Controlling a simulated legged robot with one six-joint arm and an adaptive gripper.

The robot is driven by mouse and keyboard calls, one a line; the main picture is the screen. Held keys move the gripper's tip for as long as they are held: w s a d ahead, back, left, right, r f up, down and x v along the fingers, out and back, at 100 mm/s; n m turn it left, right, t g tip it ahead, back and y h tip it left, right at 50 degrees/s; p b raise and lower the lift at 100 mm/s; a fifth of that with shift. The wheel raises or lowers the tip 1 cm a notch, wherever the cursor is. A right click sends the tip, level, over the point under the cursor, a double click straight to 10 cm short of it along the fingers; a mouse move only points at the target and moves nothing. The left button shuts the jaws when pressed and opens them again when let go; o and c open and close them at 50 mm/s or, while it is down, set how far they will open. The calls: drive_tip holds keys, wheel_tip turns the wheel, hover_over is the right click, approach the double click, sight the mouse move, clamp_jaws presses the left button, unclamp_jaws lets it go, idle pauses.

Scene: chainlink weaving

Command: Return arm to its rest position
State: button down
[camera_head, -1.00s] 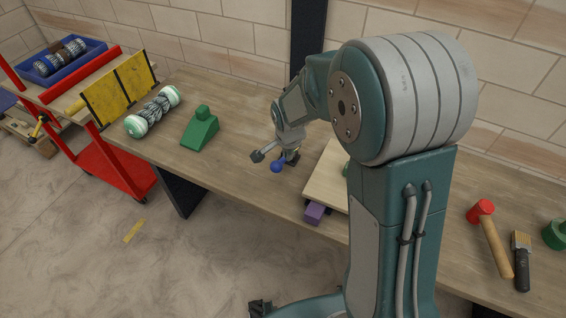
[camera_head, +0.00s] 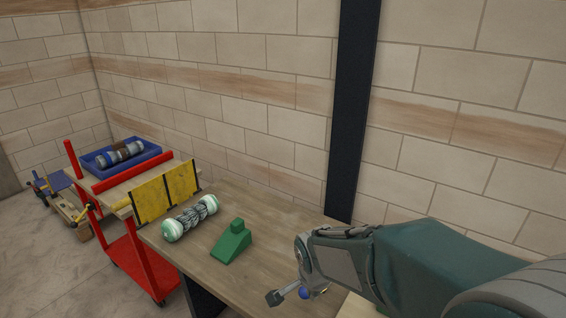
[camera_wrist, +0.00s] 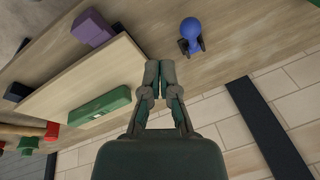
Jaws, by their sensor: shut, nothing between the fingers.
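My gripper (camera_wrist: 161,74) is in the wrist view, its two fingers together with nothing between them. It is above the wooden bench and apart from the things there. In the head view my arm reaches in from the lower right, bent low over the bench. A blue ball-topped piece (camera_wrist: 190,32) is ahead of the fingers in the wrist view. Its blue top (camera_head: 305,293) shows at the bottom of the head view, partly hidden by my arm.
A green wedge block (camera_head: 232,243) and a green-ended roller (camera_head: 190,218) lie on the bench (camera_head: 262,262). A yellow panel (camera_head: 166,193) and a red cart (camera_head: 139,262) are left. A green block (camera_wrist: 100,105) and a purple block (camera_wrist: 92,27) show in the wrist view.

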drive_tip(key=s+d+r+n+t, duration=0.1)
drive_tip(key=s+d+r+n, duration=0.2)
drive_tip(key=s+r+n, duration=0.3)
drive_tip(key=s+d+r+n+t, duration=0.1)
drive_tip(key=s+d+r+n, duration=0.3)
drive_tip(key=s+r, duration=0.3)
drive_tip(key=s+n, duration=0.1)
drive_tip(key=s, duration=0.2)
drive_tip(key=shift+d+n+t, duration=0.25)
drive_tip(key=shift+n+t, duration=0.05)
drive_tip(key=shift+n, duration=0.1)
